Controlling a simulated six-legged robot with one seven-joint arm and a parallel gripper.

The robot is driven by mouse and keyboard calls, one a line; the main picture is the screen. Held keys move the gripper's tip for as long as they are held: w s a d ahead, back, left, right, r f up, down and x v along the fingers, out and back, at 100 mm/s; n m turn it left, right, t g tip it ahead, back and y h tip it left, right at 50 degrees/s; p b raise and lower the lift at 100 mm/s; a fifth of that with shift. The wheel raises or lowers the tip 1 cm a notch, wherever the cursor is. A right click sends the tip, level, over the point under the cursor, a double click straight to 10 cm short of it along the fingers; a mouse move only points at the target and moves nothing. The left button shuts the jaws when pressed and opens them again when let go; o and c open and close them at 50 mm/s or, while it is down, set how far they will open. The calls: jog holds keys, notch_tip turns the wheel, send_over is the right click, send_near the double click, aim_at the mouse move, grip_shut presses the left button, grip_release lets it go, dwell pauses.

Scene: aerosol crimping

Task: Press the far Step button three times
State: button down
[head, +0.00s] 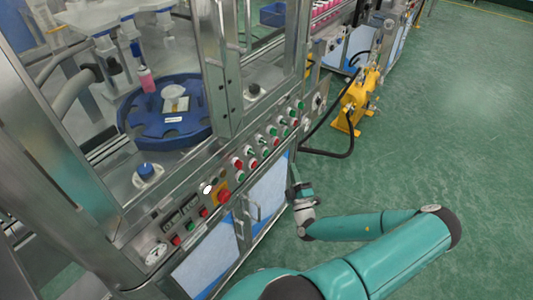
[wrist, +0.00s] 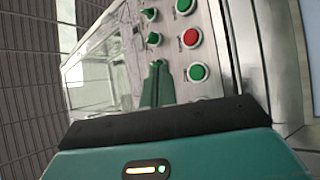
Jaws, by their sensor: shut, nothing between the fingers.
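My gripper (head: 293,178) is shut and empty, in front of the machine's control panel, on its right side. In the wrist view its green fingers (wrist: 157,88) point at the panel, and their tips overlap the lower end of a column of small dark green knobs (wrist: 153,38). Right of the fingers are a green button (wrist: 198,72), a red button (wrist: 190,38) and another green button (wrist: 185,6). The panel's red and green buttons (head: 252,163) run along the rail in the head view. Labels are too small to read, so I cannot tell which button is Step.
A blue round turntable (head: 165,130) stands behind the panel inside the metal frame. A red emergency-stop button (head: 223,196) is at the near end of the panel. A yellow device (head: 355,100) with a black hose stands beyond. The green floor at right is clear.

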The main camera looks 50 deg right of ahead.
jog(key=w, duration=0.8)
jog(key=shift+a, duration=0.35)
jog(key=shift+w, duration=0.15)
dwell(1.5)
jog(key=shift+w, duration=0.4)
jog(key=shift+w+a, duration=0.1)
jog(key=shift+w, duration=0.3)
dwell(0.5)
jog(key=shift+s, duration=0.85)
jog(key=s, duration=0.5)
jog(key=shift+d, duration=0.35)
